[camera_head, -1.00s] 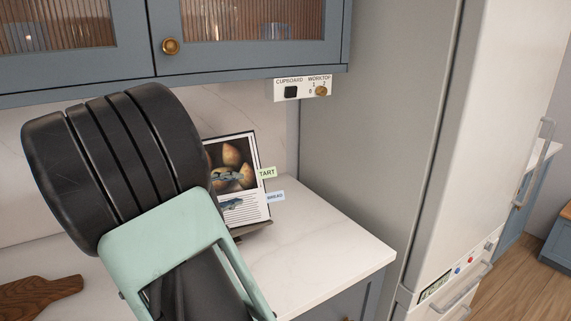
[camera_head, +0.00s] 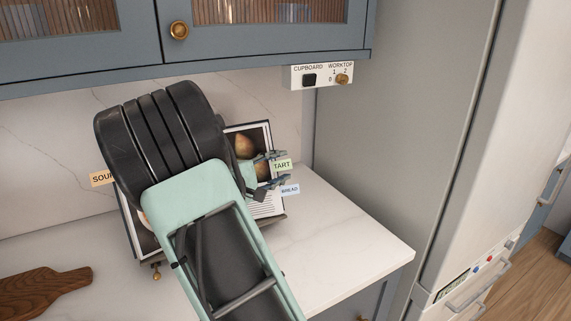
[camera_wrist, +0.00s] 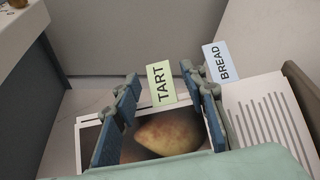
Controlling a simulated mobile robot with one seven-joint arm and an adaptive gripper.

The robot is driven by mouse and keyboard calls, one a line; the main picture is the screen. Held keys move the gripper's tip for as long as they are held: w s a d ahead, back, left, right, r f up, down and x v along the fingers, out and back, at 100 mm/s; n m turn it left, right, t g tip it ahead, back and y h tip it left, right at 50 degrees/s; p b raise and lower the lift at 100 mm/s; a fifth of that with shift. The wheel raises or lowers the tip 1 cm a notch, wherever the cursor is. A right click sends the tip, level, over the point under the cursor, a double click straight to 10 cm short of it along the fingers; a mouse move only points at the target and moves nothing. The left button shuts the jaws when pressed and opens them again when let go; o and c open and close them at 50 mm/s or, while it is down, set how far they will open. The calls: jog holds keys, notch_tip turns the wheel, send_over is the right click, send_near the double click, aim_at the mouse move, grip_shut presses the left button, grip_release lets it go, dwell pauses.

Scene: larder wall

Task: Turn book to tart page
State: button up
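The open book (camera_head: 266,208) stands tilted on a stand on the worktop; my arm hides its middle. In the wrist view the TART tab (camera_wrist: 160,83) stands between the open fingers (camera_wrist: 159,78), with gaps visible at both sides. The BREAD tab (camera_wrist: 221,62) is outside the right finger. An orange tab (camera_head: 102,178), partly hidden, reads SOUP at the left.
A wooden board (camera_head: 42,289) lies on the worktop (camera_head: 345,240) at lower left. Cupboards (camera_head: 265,35) hang above, with a switch panel (camera_head: 320,77) beneath. A tall fridge (camera_head: 470,180) stands right. The worktop right of the book is clear.

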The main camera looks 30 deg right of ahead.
jog(key=shift+x, duration=1.25)
jog(key=c, duration=0.9)
jog(key=shift+r, duration=0.1)
jog(key=shift+s, duration=0.1)
